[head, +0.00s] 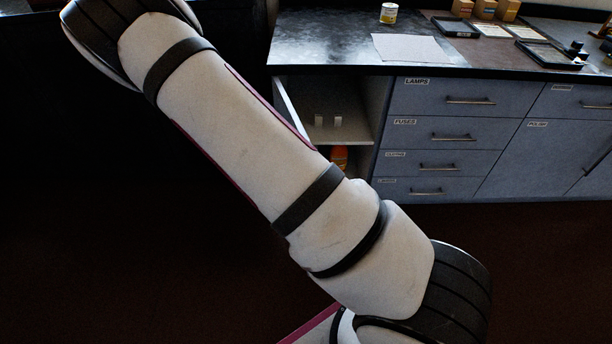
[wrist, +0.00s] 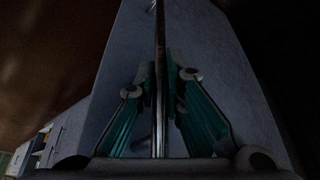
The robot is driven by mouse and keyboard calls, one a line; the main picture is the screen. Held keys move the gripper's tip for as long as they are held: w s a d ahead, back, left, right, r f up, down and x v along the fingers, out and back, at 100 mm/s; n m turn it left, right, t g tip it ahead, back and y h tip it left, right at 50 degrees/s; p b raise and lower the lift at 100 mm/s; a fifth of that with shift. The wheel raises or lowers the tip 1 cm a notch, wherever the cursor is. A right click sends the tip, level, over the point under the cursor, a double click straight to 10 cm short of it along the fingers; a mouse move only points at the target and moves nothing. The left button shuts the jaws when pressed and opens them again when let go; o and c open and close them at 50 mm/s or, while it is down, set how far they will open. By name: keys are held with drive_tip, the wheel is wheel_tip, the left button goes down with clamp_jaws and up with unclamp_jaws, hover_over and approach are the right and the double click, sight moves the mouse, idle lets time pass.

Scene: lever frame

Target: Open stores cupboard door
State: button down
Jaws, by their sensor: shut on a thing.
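In the head view the stores cupboard (head: 358,95) at the left end of the counter stands partly open. Its pale interior shows beside a narrow slanted strip that looks like its door (head: 289,108). My arm hides most of the door, and my gripper is out of sight there. In the wrist view my gripper (wrist: 161,80) has its teal fingers on either side of a thin upright metal bar, which looks like the door handle (wrist: 159,30). It is shut on this bar. The blue-grey door panel (wrist: 215,60) spreads behind it.
Inside the cupboard are a shelf with small pale items (head: 337,122) and an orange object (head: 339,157) below. Drawers (head: 440,130) and another door (head: 535,160) are to the right. The counter carries a can (head: 388,13), a sheet (head: 410,48) and trays. Dark floor lies in front.

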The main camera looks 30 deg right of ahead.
drive_tip(key=w+a, duration=0.5)
drive_tip(key=a, duration=0.4)
drive_tip(key=shift+w+a, duration=0.4)
drive_tip(key=c, duration=1.7)
unclamp_jaws()
drive_tip(key=v, duration=1.2)
drive_tip(key=shift+d, duration=0.1)
